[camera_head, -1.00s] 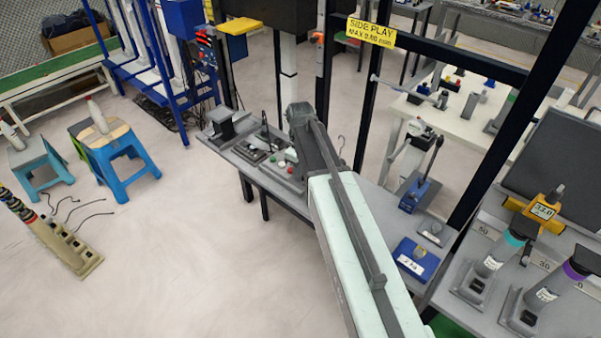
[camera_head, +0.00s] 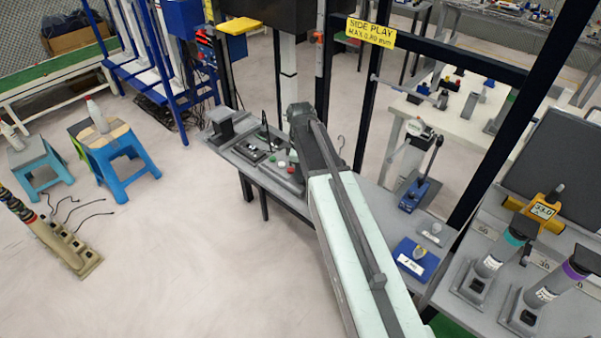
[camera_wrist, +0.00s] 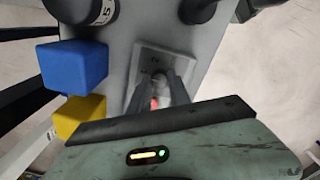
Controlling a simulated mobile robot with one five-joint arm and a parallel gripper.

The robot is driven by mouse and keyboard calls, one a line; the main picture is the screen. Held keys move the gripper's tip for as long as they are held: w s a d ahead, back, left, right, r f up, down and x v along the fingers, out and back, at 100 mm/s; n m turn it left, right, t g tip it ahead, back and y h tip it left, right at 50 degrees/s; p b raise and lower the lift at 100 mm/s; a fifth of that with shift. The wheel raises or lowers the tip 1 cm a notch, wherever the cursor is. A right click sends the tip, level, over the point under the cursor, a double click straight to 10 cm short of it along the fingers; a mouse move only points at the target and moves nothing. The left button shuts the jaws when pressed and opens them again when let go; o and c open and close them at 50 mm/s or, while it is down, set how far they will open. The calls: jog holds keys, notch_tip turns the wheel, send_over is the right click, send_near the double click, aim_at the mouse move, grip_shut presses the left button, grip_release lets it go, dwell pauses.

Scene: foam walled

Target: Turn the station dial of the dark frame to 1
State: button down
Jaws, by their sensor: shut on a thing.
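The dark frame (camera_head: 470,55) with a yellow "SIDE PLAY" sign stands over a grey bench in the head view. In the wrist view, a pale plate with small number marks (camera_wrist: 178,63) lies on the bench. A dial knob (camera_wrist: 159,86) stands on it, mostly hidden between the fingers. My gripper (camera_wrist: 161,85) is shut on the dial, one finger on each side. A "2" shows past the fingertips; the pointer's setting cannot be read. In the head view my arm hides the dial and fingertips.
A blue block (camera_wrist: 73,66) and a yellow block (camera_wrist: 80,117) stand close left of my gripper in the wrist view. Dark round posts stand just beyond the plate. In the head view, a blue lever device (camera_head: 413,190) stands right of my arm. Open floor lies left.

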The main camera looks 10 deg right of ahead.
jog(key=c, duration=1.2)
grip_release()
jog(key=shift+r, duration=0.1)
notch_tip(320, 180, up, 8)
jog(key=p, duration=0.7)
jog(key=shift+s+f+p, duration=0.1)
jog(key=shift+f+p, duration=0.1)
jog(key=shift+p, duration=0.2)
jog(key=shift+r, duration=0.1)
